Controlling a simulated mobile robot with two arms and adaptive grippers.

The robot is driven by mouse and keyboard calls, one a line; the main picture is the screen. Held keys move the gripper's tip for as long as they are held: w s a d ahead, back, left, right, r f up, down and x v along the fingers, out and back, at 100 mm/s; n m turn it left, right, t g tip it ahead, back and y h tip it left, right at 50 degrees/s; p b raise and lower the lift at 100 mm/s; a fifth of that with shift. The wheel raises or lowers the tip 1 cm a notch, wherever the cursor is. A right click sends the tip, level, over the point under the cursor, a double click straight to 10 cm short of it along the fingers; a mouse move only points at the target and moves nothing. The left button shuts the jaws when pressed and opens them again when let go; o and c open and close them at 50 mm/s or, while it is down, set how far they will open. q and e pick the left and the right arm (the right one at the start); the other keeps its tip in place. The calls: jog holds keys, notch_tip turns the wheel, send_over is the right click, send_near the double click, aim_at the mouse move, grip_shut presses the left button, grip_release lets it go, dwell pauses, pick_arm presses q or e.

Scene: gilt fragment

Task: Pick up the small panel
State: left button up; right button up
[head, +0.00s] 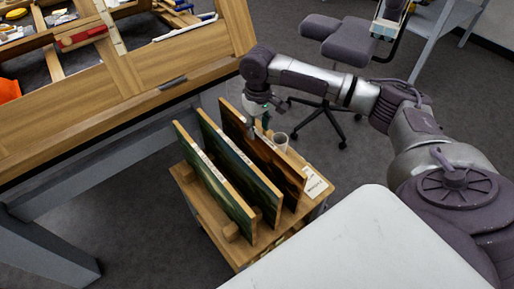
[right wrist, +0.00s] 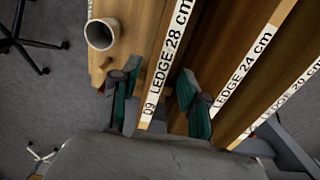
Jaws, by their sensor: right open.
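Three panels stand on edge, side by side, in a wooden rack (head: 187,183). The left panel (head: 212,185), middle panel (head: 240,172) and right panel (head: 262,150) have painted faces. In the right wrist view my open fingers (right wrist: 160,100) are on either side of the 28 cm panel's edge; contact is unclear. My left gripper is out of view.
A pale cup (head: 281,140) stands on the rack right of the panels. A large wooden workbench (head: 130,85) with tools is at the left. An office chair (head: 345,40) stands behind my right arm.

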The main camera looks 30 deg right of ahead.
aim_at(258, 139)
jog(key=shift+f, duration=0.75)
notch_tip(258, 139, down, 4)
jog(key=shift+r, duration=0.25)
jog(key=shift+f, duration=0.15)
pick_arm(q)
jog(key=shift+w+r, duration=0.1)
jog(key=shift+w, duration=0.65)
pick_arm(e)
jog(key=shift+w, duration=0.1)
grip_shut()
